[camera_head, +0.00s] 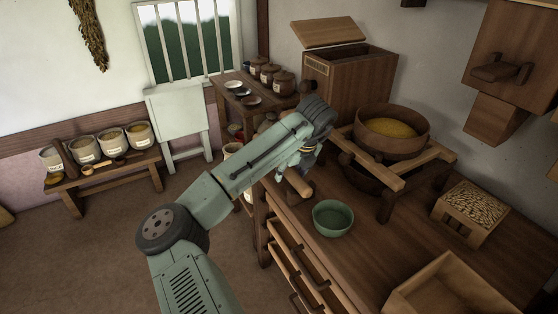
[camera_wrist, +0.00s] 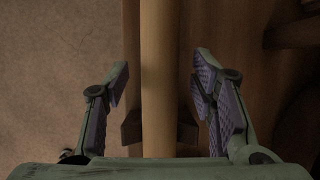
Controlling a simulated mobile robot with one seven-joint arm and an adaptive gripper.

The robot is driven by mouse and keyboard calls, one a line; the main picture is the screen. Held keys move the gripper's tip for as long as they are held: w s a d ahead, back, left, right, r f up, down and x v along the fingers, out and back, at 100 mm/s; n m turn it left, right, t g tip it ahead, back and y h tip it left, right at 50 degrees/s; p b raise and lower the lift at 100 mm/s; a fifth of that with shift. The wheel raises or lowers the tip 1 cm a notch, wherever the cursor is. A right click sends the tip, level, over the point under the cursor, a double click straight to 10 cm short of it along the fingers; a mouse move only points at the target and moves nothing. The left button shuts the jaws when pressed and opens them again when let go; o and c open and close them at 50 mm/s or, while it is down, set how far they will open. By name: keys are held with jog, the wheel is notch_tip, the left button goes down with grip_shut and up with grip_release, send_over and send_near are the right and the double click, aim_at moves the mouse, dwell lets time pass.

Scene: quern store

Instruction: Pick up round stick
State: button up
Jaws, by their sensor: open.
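The round stick (camera_wrist: 157,80) is a smooth pale wooden rod. In the wrist view it runs from the top edge down between my open fingers and passes out of sight behind my gripper's palm. My gripper (camera_wrist: 160,90) is open, with a finger on each side of the stick and a gap on both sides. In the head view a short piece of the stick (camera_head: 299,184) shows below my wrist at the table's left edge. My arm hides the rest of it, and my fingers are hard to make out there.
A green bowl (camera_head: 333,218) stands on the wooden table (camera_head: 390,245) just right of my gripper. A round sieve with yellow grain (camera_head: 392,130) sits on a wooden frame behind. A grain box (camera_head: 470,212) and an open wooden tray (camera_head: 450,290) lie to the right.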

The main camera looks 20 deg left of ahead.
grip_shut()
dwell(0.7)
